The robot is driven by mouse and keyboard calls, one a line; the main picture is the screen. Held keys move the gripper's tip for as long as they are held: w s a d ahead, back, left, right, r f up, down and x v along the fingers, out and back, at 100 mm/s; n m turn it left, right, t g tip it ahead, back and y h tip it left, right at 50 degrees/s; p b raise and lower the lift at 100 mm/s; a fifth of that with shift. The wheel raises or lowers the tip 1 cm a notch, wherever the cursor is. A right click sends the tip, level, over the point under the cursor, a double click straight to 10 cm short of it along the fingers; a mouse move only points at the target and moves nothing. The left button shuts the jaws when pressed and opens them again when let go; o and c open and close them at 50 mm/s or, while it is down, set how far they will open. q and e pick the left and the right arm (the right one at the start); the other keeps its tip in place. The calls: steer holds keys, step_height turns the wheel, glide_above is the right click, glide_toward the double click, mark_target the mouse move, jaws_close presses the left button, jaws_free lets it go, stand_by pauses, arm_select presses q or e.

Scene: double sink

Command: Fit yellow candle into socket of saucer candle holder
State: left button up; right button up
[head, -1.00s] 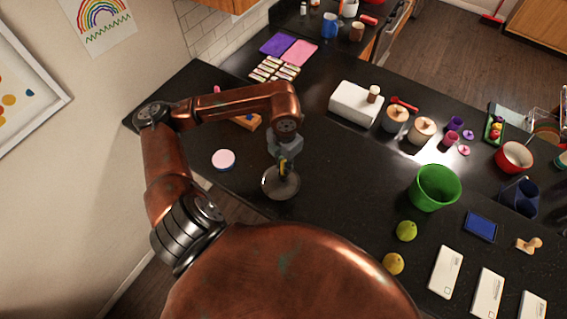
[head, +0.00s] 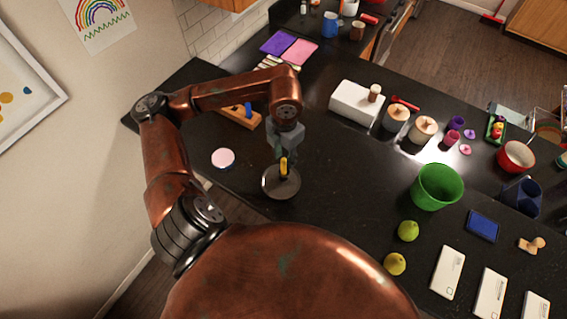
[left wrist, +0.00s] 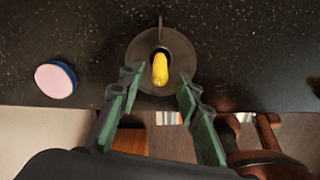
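The yellow candle (head: 283,166) stands at the middle of the grey saucer candle holder (head: 270,188), close to upright. In the left wrist view the candle (left wrist: 160,70) rises from the holder's centre, and the holder's round dish (left wrist: 184,48) and small handle show around it. The socket itself is mostly hidden by the candle. My left gripper (head: 279,153) is just above the candle. In the left wrist view its green-padded fingers (left wrist: 159,84) are apart, one to each side, with a gap to the candle. My right gripper is not in view.
A pink-topped round sponge or tin (head: 223,158) lies left of the holder. A wooden block with a blue peg (head: 240,115) is behind it. The counter between holder and bucket is clear.

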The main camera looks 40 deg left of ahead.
arm_select(q)
step_height(320, 180, up, 8)
steer(key=shift+f+b, duration=0.1)
steer(key=shift+b, duration=0.65)
